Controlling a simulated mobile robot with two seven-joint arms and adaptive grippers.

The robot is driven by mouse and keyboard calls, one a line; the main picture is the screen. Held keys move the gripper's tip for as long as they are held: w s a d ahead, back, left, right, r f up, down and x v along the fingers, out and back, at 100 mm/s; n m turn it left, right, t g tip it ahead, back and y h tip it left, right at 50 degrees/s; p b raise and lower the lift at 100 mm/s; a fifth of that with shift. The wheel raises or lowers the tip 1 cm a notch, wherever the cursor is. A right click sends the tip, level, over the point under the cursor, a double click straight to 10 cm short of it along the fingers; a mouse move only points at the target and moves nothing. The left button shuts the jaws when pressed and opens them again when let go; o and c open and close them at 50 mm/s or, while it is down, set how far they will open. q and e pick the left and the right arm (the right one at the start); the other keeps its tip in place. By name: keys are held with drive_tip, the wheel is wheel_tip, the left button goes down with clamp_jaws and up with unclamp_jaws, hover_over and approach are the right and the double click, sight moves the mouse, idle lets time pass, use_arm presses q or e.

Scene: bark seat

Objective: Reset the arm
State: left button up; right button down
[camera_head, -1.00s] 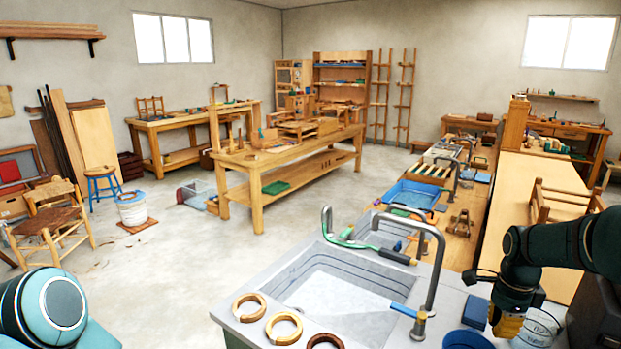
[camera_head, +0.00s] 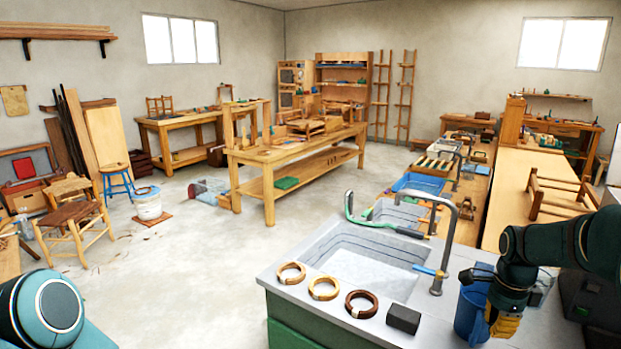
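My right arm comes in from the right edge, bent, with its gripper (camera_head: 500,325) pointing down over the right part of the sink counter. A yellow part shows at its lower end; whether this belongs to the gripper or is held cannot be told, and the fingertips are not clear. A blue cup (camera_head: 470,306) stands on the counter just left of the gripper and looks close to it. My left arm shows only its teal upper part at the lower left; its gripper is out of view.
The counter (camera_head: 345,322) carries three wooden rings (camera_head: 324,288) and a dark block (camera_head: 403,319) in front of the sink (camera_head: 365,270). A tall faucet (camera_head: 445,245) rises left of my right arm. Open floor (camera_head: 200,265) lies to the left.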

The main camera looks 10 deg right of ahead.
drive_tip(key=a+f+n+y, duration=0.2)
drive_tip(key=a+f+n, duration=0.7)
drive_tip(key=a+f, duration=0.8)
drive_tip(key=s+a+f+n+y, duration=0.1)
drive_tip(key=s+a+f+n, duration=0.3)
drive_tip(key=s+a, duration=0.3)
drive_tip(key=s+a+f+n+t, duration=0.1)
drive_tip(key=s+a+f+n, duration=0.4)
drive_tip(key=a, duration=0.5)
drive_tip(key=shift+s+a+f+n+t+y, duration=0.2)
drive_tip(key=shift+s+a+n+t+y, duration=0.15)
drive_tip(key=shift+s+n, duration=0.7)
